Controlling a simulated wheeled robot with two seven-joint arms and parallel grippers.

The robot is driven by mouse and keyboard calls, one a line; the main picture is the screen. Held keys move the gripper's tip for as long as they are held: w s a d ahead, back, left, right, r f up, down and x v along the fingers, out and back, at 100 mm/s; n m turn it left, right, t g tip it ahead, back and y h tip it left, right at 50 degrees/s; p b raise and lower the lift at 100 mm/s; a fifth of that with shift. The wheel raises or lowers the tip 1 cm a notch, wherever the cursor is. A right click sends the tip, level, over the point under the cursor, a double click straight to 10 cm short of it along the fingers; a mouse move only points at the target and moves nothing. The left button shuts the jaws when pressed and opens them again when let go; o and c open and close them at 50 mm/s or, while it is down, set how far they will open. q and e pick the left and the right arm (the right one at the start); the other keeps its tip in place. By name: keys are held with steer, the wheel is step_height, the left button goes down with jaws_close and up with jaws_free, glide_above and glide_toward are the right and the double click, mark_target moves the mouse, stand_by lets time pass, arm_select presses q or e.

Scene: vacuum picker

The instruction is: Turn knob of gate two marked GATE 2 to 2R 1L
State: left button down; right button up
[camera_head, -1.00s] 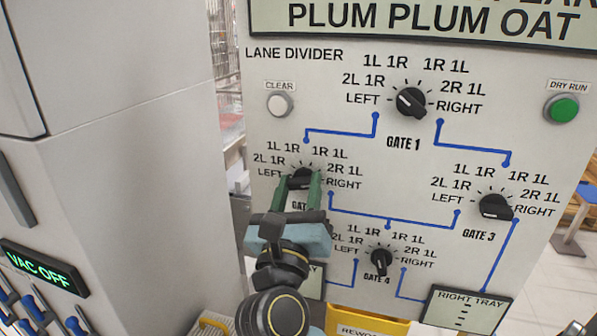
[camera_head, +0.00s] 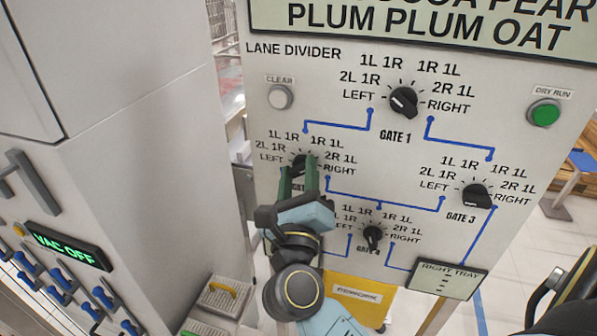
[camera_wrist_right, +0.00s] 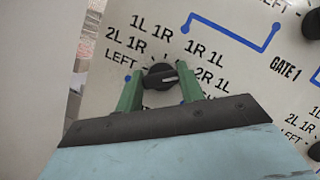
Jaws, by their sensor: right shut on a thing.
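The gate 2 knob (camera_head: 299,160) is a black dial on the pale lane divider panel (camera_head: 235,185), ringed by position labels. My right gripper (camera_head: 298,175) reaches up from below, its green fingers on either side of this knob and shut on it. The fingers partly cover the knob and the GATE 2 lettering in the head view. In the right wrist view the knob (camera_wrist_right: 160,77) sits between the fingertips. Its pale mark points right in that view, towards the 2R 1L label (camera_wrist_right: 212,80); I cannot tell its exact setting. My left gripper is not in view.
Other knobs are gate 1 (camera_head: 403,101), gate 3 (camera_head: 476,196) and the lower gate 4 (camera_head: 373,237). A white CLEAR button (camera_head: 280,97) and green DRY RUN button (camera_head: 544,113) flank gate 1. A grey cabinet with a VAC OFF display (camera_head: 68,246) stands left.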

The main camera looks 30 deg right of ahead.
steer(key=o, duration=1)
steer(key=b+v, duration=0.4)
steer(key=v, duration=0.9)
steer(key=shift+s, duration=0.2)
steer(key=shift+a+f, duration=0.1)
steer(key=shift+f, duration=0.05)
